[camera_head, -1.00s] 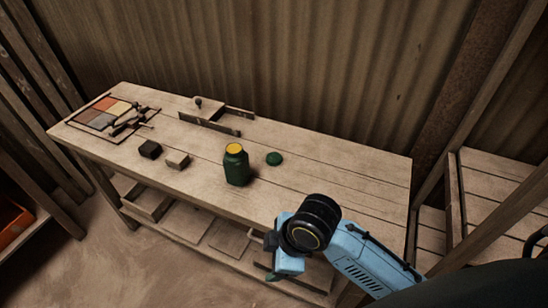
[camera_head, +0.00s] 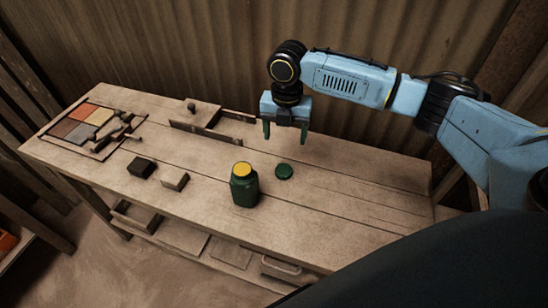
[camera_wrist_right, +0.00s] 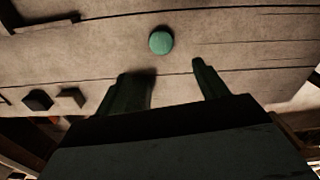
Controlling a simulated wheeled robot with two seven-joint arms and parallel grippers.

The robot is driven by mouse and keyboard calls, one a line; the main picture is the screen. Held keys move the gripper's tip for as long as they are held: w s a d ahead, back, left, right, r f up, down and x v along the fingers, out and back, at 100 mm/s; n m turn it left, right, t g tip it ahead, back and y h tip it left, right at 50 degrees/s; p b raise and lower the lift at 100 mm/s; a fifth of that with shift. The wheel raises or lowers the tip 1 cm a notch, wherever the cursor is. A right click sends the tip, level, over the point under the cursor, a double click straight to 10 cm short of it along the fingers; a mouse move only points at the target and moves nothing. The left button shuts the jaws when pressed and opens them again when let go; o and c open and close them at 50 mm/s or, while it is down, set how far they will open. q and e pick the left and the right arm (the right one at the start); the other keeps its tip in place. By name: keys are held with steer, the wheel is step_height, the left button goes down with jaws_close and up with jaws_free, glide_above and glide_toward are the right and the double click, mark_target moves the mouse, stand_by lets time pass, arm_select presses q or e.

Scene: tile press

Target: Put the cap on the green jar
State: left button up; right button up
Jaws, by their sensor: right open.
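The green jar (camera_head: 245,188) stands upright on the wooden workbench, with yellow showing at its top. The round green cap (camera_head: 284,171) lies on the bench just right of the jar, apart from it. My right gripper (camera_head: 286,138) is open and empty, pointing down above the bench, over and behind the cap. In the right wrist view the cap (camera_wrist_right: 161,40) lies beyond the two dark green fingers (camera_wrist_right: 172,82), with nothing between them. The jar is not clearly seen in that view. My left gripper is not in view.
Two small blocks, one dark (camera_head: 141,167) and one brown (camera_head: 175,179), lie left of the jar. A tray of coloured tiles (camera_head: 64,148) is at the bench's left end. A low wooden fixture (camera_head: 212,124) stands at the back. The bench's right side is clear.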

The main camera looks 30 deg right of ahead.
steer(key=b, duration=0.1)
glide_above(284, 170)
step_height(284, 170, down, 7)
steer(key=shift+f, duration=0.1)
steer(key=shift+w+d+f, duration=0.1)
steer(key=shift+f, duration=0.5)
step_height(284, 170, down, 5)
steer(key=shift+r+b, duration=0.15)
steer(key=shift+b, duration=0.2)
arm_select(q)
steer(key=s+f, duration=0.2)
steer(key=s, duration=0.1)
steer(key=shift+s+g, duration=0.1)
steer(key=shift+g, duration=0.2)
arm_select(e)
steer(key=shift+c, duration=0.3)
